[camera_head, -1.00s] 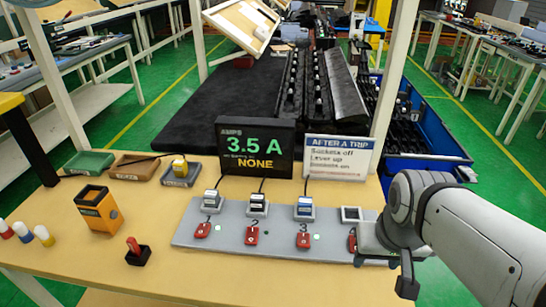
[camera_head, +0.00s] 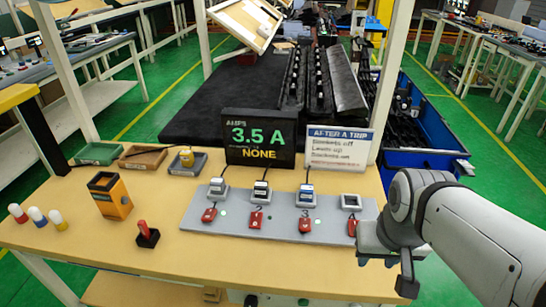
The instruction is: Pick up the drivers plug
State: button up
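Several plugs are in view, and their labels are too small to read, so I cannot tell which is the drivers plug. A yellow plug (camera_head: 186,156) sits in the dark grey tray (camera_head: 197,168) at the left. A white plug (camera_head: 217,187), a black-and-white plug (camera_head: 261,189) and a blue-and-white plug (camera_head: 306,190) stand in the first three sockets of the grey power strip (camera_head: 281,222). The fourth socket (camera_head: 351,201) is empty. My gripper (camera_head: 385,275) is open and empty, at the strip's right end, apart from every plug.
Red switches (camera_head: 256,220) line the strip's front. An amps display (camera_head: 258,140) and a sign (camera_head: 338,150) stand behind it. An orange box (camera_head: 110,195), a red lever (camera_head: 146,233) and coloured pegs (camera_head: 37,216) stand on the left. The tabletop (camera_head: 230,262) in front is clear.

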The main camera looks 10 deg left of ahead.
aim_at(261, 187)
jog(key=u, duration=0.1)
jog(key=k, duration=0.35)
jog(key=z, duration=2.4)
jog(key=k, duration=1.7)
jog(key=u, duration=2.2)
jog(key=i, duration=1.05)
